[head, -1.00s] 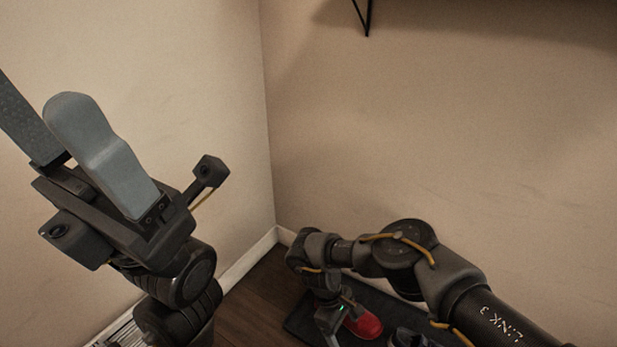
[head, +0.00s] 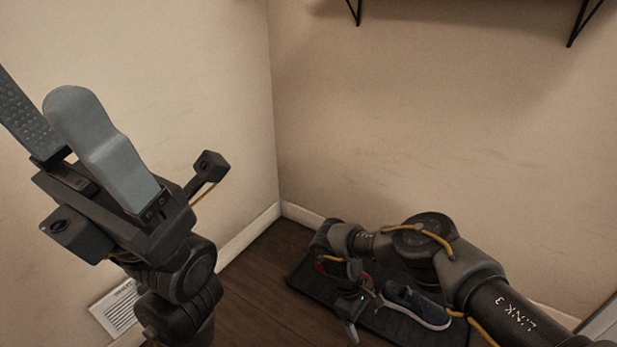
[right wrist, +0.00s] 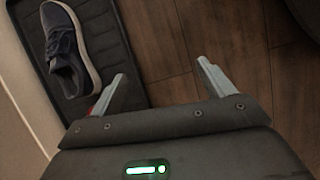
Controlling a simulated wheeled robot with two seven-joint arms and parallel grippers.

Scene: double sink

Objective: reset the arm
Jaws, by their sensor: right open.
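My left gripper (head: 38,92) is raised at the left of the head view, pointing up, with its two grey fingers apart and nothing between them. My right gripper (head: 352,328) hangs low in the head view over the dark shoe tray (head: 300,278). In the right wrist view its fingers (right wrist: 162,72) are spread, with only wood floor and the tray's edge (right wrist: 118,45) behind them.
A dark blue shoe (head: 418,305) lies on the tray right of my right gripper; it also shows in the right wrist view (right wrist: 66,52). Walls meet behind.

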